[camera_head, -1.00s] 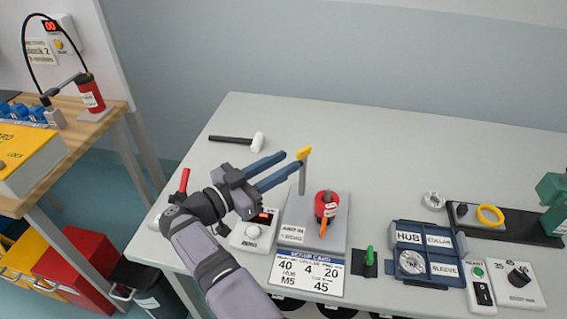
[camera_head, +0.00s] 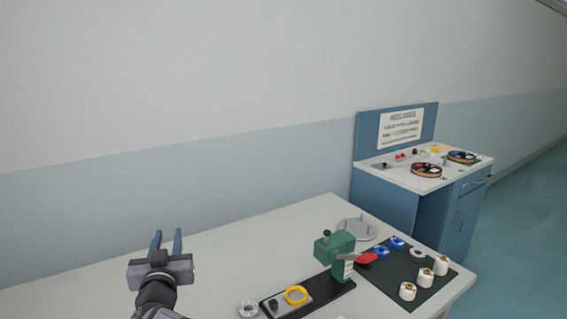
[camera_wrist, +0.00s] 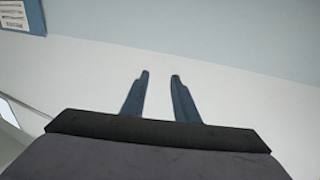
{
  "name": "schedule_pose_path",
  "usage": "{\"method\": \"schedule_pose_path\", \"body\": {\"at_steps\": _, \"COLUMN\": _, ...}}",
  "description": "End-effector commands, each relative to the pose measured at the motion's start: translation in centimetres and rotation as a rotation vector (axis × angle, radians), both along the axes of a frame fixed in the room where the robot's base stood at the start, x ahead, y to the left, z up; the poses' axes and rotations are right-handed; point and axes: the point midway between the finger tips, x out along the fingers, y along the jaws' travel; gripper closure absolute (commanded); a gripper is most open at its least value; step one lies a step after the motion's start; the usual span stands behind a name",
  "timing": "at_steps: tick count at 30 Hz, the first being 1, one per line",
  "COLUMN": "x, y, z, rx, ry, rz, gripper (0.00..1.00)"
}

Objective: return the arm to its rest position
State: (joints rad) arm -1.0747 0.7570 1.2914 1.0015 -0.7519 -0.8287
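My gripper (camera_head: 166,243) is at the lower left of the head view, raised above the white bench (camera_head: 235,250). Its two blue fingers stand apart with nothing between them. The rest of my arm is mostly cut off by the bottom edge of the head view.
On the bench stand a green press (camera_head: 333,246) with a red handle, a yellow ring (camera_head: 296,295) and a dark mat (camera_head: 405,265) with white spools. A blue cabinet (camera_head: 390,215) stands behind at the right. The air around my gripper is clear.

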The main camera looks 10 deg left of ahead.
Motion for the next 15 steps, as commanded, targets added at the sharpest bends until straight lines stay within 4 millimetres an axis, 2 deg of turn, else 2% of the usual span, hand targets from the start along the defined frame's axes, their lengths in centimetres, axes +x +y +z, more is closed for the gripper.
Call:
{"method": "schedule_pose_path", "body": {"at_steps": 1, "x": 2.5, "y": -3.2, "z": 0.7, "rx": -0.031, "ry": 0.044, "rz": 0.013, "gripper": 0.73}}
{"method": "schedule_pose_path", "body": {"at_steps": 3, "x": 4.5, "y": -7.1, "z": -0.1, "rx": -0.074, "ry": 0.122, "rz": 0.042, "gripper": 0.73}}
{"method": "schedule_pose_path", "body": {"at_steps": 5, "x": 5.5, "y": -10.9, "z": -1.2, "rx": -0.113, "ry": 0.204, "rz": 0.058, "gripper": 0.73}}
{"method": "schedule_pose_path", "body": {"at_steps": 6, "x": 5.8, "y": -13.5, "z": -2.1, "rx": -0.138, "ry": 0.262, "rz": 0.064, "gripper": 0.73}}
{"method": "schedule_pose_path", "body": {"at_steps": 8, "x": 5.8, "y": -17.3, "z": -3.5, "rx": -0.173, "ry": 0.351, "rz": 0.065, "gripper": 0.73}}
{"method": "schedule_pose_path", "body": {"at_steps": 9, "x": 5.5, "y": -19.9, "z": -4.5, "rx": -0.194, "ry": 0.411, "rz": 0.060, "gripper": 0.73}}
{"method": "schedule_pose_path", "body": {"at_steps": 11, "x": 4.7, "y": -23.7, "z": -5.9, "rx": -0.224, "ry": 0.500, "rz": 0.049, "gripper": 0.73}}
{"method": "schedule_pose_path", "body": {"at_steps": 15, "x": 1.2, "y": -32.1, "z": -9.0, "rx": -0.277, "ry": 0.712, "rz": 0.003, "gripper": 0.73}}
